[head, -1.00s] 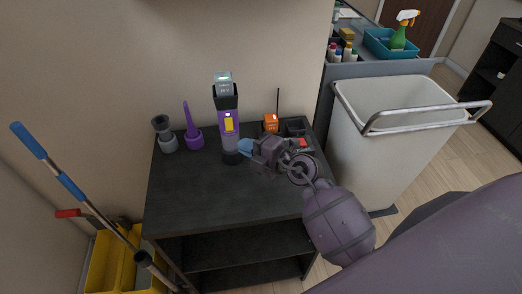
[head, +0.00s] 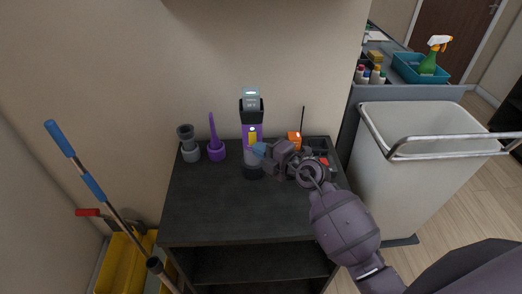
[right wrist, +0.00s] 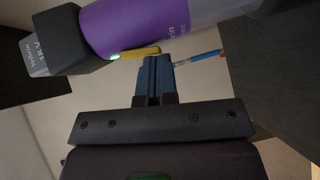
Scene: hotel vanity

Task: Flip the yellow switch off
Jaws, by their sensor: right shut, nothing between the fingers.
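The yellow switch (head: 252,136) is on the front of a purple and grey upright device (head: 252,158) with a black and clear top, standing on the black shelf unit. In the right wrist view the yellow switch (right wrist: 140,52) shows edge-on along the purple body (right wrist: 125,25), with a small green light beside it. My right gripper (head: 261,149) is shut and empty, its blue fingertips just right of the switch and slightly low. In the wrist view the fingertips (right wrist: 158,62) appear at the switch's end; whether they touch it I cannot tell. My left gripper is not in view.
A grey attachment (head: 188,146) and a purple attachment (head: 216,150) stand left of the device. An orange box with an antenna (head: 294,139) is behind my gripper. A white bin cart (head: 415,145) stands right, a mop bucket (head: 125,262) lower left. The shelf's front top is clear.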

